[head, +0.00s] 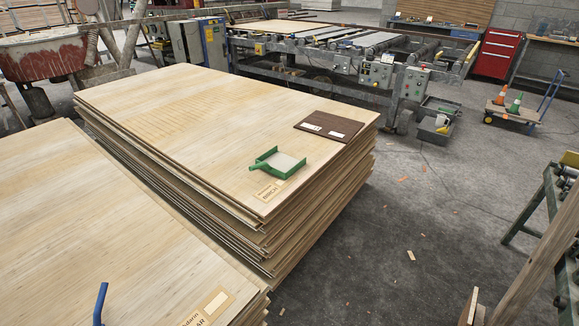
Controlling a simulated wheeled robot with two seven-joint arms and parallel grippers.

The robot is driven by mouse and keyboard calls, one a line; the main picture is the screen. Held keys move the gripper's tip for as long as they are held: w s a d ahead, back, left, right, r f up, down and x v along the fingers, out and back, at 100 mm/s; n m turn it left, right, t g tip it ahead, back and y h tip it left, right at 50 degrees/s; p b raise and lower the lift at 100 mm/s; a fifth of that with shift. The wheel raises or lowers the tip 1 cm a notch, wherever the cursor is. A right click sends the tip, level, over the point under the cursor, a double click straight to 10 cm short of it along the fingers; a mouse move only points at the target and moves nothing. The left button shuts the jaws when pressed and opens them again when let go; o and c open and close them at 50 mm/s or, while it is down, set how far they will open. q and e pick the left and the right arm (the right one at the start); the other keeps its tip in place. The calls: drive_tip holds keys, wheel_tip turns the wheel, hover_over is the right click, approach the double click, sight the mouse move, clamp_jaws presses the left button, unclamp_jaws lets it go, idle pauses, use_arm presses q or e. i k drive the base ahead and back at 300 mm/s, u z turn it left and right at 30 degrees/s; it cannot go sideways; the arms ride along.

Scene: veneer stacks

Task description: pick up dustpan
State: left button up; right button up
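Neither of my grippers shows in the head view, and nothing is touching the dustpan.
A dark brown sample board (329,127) and a birch label (268,191) lie near the dustpan. A second, nearer veneer stack (90,220) fills the lower left, with a blue upright object (101,303) on it. Open floor (400,230) lies to the right; a roller machine (350,65) stands behind.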

sight(281, 165)
drive_tip(key=z, duration=1.1)
drive_tip(key=i, duration=4.1)
drive_tip(key=u, duration=0.65)
drive_tip(key=i, duration=0.15)
drive_tip(key=u, duration=0.55)
